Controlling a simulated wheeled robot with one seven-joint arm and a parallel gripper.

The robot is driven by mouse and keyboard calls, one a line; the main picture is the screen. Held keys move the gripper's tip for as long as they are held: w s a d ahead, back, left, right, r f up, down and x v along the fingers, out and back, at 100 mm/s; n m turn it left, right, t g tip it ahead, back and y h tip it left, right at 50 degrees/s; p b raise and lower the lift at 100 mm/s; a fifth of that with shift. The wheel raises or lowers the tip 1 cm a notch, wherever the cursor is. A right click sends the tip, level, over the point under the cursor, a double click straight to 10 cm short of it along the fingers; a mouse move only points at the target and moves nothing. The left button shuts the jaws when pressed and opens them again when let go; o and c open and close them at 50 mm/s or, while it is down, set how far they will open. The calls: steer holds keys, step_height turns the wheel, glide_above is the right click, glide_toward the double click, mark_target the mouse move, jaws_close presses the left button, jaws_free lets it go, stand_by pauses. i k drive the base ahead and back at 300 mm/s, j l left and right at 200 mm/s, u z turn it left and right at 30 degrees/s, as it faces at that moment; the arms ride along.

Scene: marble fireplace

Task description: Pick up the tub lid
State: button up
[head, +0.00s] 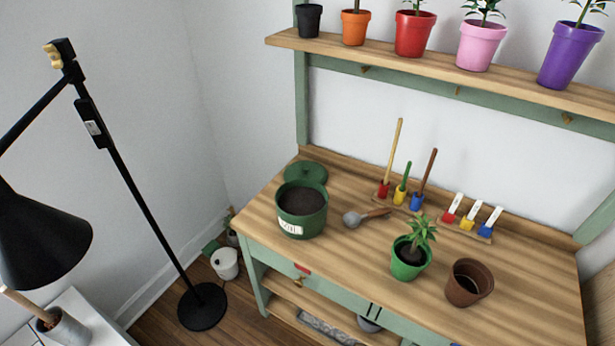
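The green tub lid (306,173) is round with a small knob on top. It is at the back left of the wooden bench top, just behind the tub, and the tub's rim hides its near edge. I cannot tell whether it lies flat or leans. The green tub (318,222) stands open in front of it, full of dark soil, with a white label on its front. My gripper is not in view.
A trowel (354,219) lies right of the tub. Behind it stand coloured tool holders (400,196) and plant markers (470,222). A shelf (420,66) overhangs the back; a black lamp (125,170) stands left.

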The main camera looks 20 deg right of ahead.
mark_target(313, 170)
steer(key=i+j+z, duration=0.3)
steer(key=j, duration=0.35)
steer(key=i+j+z, duration=0.15)
steer(key=i+j, duration=0.15)
steer(key=i+j+z, duration=0.15)
steer(key=j, duration=0.35)
steer(key=i+j+z, duration=0.15)
steer(key=j, duration=0.25)
steer(key=i+j+z, duration=0.15)
steer(key=j, duration=0.25)
steer(key=i+j+z, duration=0.15)
steer(key=j, duration=0.3)
steer(key=i+l+z, duration=0.1)
steer(key=i+l, duration=0.05)
steer(key=i, duration=0.1)
